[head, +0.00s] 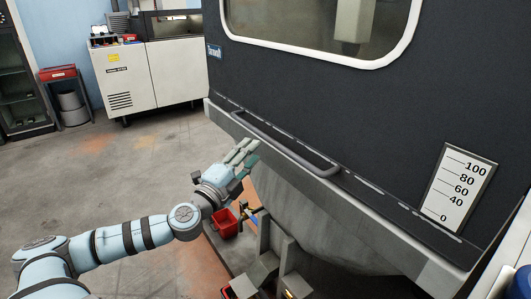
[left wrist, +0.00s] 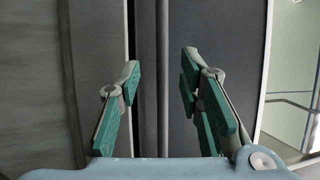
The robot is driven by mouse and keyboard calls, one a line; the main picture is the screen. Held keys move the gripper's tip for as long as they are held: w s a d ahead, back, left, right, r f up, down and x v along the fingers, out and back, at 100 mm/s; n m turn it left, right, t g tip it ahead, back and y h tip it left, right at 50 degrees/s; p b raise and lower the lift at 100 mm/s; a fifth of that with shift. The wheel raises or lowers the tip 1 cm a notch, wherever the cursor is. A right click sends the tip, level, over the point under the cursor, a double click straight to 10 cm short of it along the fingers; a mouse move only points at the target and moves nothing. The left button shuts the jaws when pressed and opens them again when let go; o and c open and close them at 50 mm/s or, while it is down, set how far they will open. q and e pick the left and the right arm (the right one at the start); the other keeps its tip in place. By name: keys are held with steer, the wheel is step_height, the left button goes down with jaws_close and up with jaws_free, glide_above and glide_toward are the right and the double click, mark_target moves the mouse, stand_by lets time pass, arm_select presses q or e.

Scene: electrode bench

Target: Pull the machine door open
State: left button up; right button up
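The machine door (head: 300,100) is a large dark panel with a window. A grey bar handle (head: 285,148) runs along its lower edge. My left gripper (head: 248,148) is just below and beside the handle in the head view. In the left wrist view, my left gripper (left wrist: 160,75) is open, with green pads on both sides. The handle (left wrist: 162,60) shows there as a thin upright bar in the gap between the fingers, with space on both sides. I see no contact. My right gripper is in neither view.
Below the door is a sloping grey machine front (head: 325,215). A red bin (head: 226,222) sits under my left wrist. A level scale plate (head: 459,190) is on the right. A white cabinet (head: 150,75) stands at the back left. Open floor (head: 100,170) lies left of the machine.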

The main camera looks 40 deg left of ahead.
mark_target(264, 138)
arm_select(q)
steer(key=w+p, duration=0.1)
steer(key=w, duration=0.1)
steer(key=w+r+p, duration=0.1)
steer(key=w, duration=0.1)
steer(key=w+r, duration=0.1)
steer(key=w, duration=0.1)
steer(key=shift+w+a+p, duration=0.15)
steer(key=shift+a+p, duration=0.15)
steer(key=shift+p, duration=0.1)
steer(key=shift+w, duration=0.65)
steer(key=shift+f, duration=0.15)
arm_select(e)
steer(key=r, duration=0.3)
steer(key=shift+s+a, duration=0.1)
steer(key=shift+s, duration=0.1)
arm_select(q)
jaws_close()
